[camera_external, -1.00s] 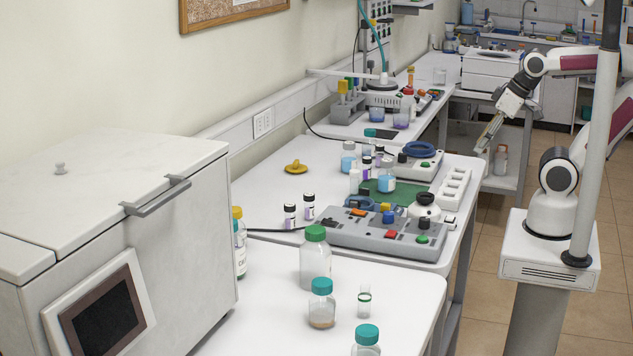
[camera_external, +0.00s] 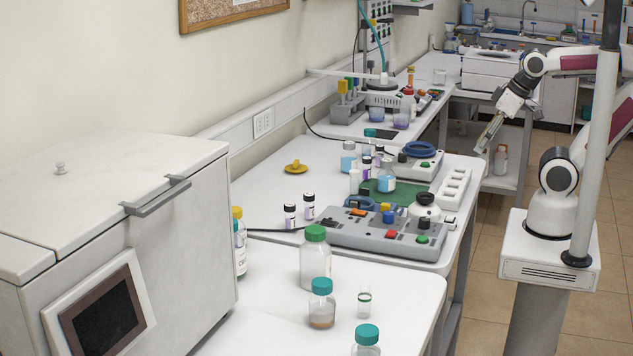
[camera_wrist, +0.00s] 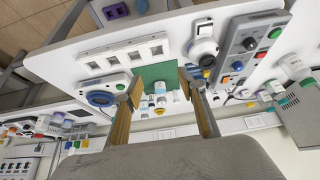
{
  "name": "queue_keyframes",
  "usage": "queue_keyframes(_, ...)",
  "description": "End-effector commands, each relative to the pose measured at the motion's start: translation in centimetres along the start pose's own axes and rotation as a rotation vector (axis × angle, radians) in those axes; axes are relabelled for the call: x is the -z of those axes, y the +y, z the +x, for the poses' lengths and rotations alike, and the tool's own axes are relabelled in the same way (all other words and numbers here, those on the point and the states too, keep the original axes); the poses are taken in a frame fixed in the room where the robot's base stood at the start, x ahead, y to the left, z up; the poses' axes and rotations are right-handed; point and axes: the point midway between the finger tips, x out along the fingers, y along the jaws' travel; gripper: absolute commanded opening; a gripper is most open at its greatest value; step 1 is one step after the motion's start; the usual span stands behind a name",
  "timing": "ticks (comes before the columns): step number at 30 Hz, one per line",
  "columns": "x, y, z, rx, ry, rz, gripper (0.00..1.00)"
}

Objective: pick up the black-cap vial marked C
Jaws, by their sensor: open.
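Several small black-cap vials stand on the middle bench. One pair, a left vial (camera_external: 290,216) and a right vial (camera_external: 309,207), stands upright left of the grey button panel. Others, such as one vial (camera_external: 367,168), stand further back near the green mat (camera_external: 401,199). The label letters are too small to read, so I cannot tell which is C. My gripper (camera_external: 485,148) is open and empty, in the air beyond the bench's right edge, apart from all vials. In the wrist view my two fingers (camera_wrist: 160,90) are spread, with the green mat and small bottles between and beyond them.
The grey button panel (camera_external: 372,235), a white slotted rack (camera_external: 454,188), a device with a blue ring (camera_external: 419,150) and a blue-liquid bottle (camera_external: 387,177) crowd the bench. Teal-cap bottles (camera_external: 321,303) stand on the front table. A pole (camera_external: 595,150) stands near my base.

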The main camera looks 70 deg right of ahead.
Motion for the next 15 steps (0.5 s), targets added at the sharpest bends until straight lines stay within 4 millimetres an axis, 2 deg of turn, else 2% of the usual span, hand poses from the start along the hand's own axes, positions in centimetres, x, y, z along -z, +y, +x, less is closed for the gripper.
queue_keyframes(8,0.3,0.1,0.1,-0.005,0.004,-0.001,0.41)
queue_keyframes(11,1.1,0.5,0.3,-0.017,0.017,-0.002,0.41)
queue_keyframes(15,3.3,1.3,1.0,-0.048,0.049,-0.012,0.41)
